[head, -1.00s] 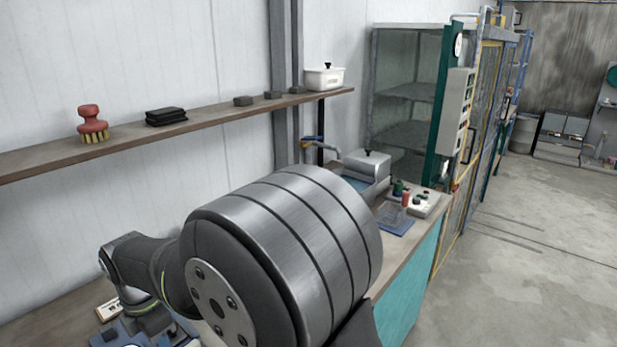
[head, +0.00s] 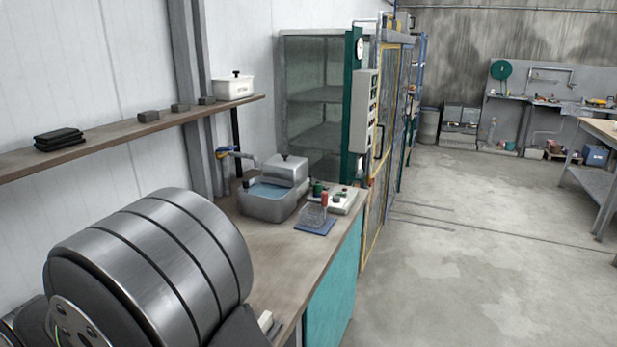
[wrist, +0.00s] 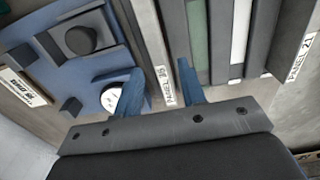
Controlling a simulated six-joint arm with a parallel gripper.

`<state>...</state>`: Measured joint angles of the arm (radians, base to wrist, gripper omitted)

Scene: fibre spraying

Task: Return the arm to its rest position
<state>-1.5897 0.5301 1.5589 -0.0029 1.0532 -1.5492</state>
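My arm's large ribbed metal link (head: 150,265) fills the lower left of the head view, above the wooden bench. My gripper is hidden in that view. In the wrist view my gripper (wrist: 160,82) shows two blue fingers spread apart with a clear gap and nothing held between them. Beyond the fingers lie upright panel strips, a white label reading PANEL (wrist: 164,86), and a blue fixture (wrist: 75,70) with a dark round knob. A white round disc (wrist: 111,99) shows partly behind the left finger.
A wall shelf (head: 100,148) runs above. A glass cabinet stands behind. The concrete floor (head: 480,240) at right is open.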

